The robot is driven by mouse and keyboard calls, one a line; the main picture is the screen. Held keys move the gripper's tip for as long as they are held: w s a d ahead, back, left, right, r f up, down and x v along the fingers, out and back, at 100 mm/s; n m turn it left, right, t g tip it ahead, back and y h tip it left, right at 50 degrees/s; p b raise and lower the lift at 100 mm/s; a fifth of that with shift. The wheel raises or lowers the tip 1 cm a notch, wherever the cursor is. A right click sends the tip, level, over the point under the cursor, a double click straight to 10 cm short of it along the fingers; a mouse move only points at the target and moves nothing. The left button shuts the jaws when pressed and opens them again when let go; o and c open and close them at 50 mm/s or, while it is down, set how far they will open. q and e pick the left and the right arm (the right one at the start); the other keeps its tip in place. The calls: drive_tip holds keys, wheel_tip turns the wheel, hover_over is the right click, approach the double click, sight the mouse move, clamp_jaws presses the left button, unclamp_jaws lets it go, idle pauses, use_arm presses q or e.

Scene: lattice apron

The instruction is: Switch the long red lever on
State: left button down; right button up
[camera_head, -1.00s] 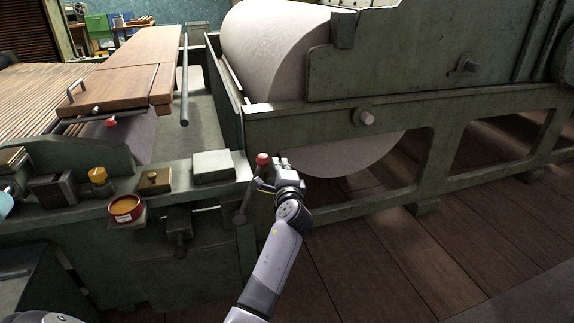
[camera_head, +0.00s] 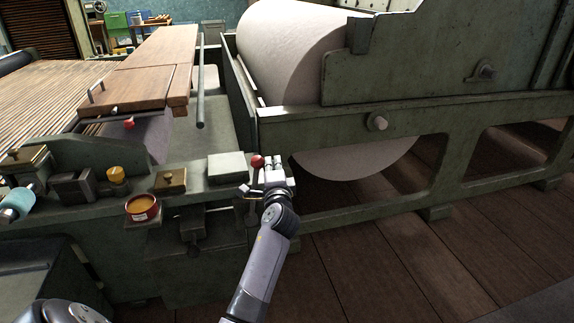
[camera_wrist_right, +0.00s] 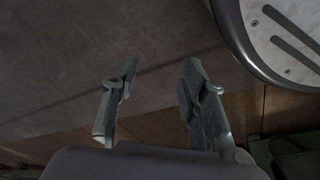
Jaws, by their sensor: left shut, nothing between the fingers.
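The long lever has a round red knob (camera_head: 257,161) on top of a thin dark rod and stands at the right end of the green machine bench in the head view. Its rod runs down beside my gripper and is partly hidden. My left gripper (camera_head: 273,164) is shut and empty, just right of the knob, very close to or touching it; I cannot tell which. My right gripper (camera_wrist_right: 160,72) shows only in the right wrist view, open, fingers wide apart with nothing between them.
A second, smaller red knob (camera_head: 129,124) sits by the wooden boards. A large pale roller (camera_head: 290,60) stands behind. Open wooden floor (camera_head: 390,260) lies right.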

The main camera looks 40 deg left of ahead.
sight(253, 161)
use_arm(q)
drive_tip(key=s+a+n, duration=0.1)
drive_tip(key=s, duration=0.1)
drive_tip(key=s+a+r+n, duration=0.1)
drive_tip(key=s+a, duration=0.1)
drive_tip(key=shift+s+a+r+n, duration=0.1)
drive_tip(key=shift+a+n, duration=0.2)
drive_tip(key=shift+n, duration=0.1)
drive_tip(key=s+a+n+y, duration=0.1)
drive_tip(key=s+a+n, duration=0.3)
drive_tip(key=s+a, duration=0.1)
drive_tip(key=shift+s+f, duration=0.4)
drive_tip(key=shift+f, duration=0.05)
use_arm(e)
drive_tip(key=shift+s+d+f, duration=0.1)
drive_tip(key=shift+s+f, duration=0.2)
drive_tip(key=shift+f, duration=0.3)
drive_tip(key=shift+s+d+f, duration=0.1)
drive_tip(key=shift+s+f, duration=0.2)
drive_tip(key=shift+f, duration=0.25)
drive_tip(key=shift+w, duration=0.1)
use_arm(q)
drive_tip(key=shift+f+n, duration=0.1)
drive_tip(key=shift+n, duration=0.2)
drive_tip(key=v, duration=0.7)
drive_tip(key=shift+s+d, duration=0.15)
drive_tip(key=shift+d, duration=0.15)
use_arm(e)
drive_tip(key=shift+a, duration=0.15)
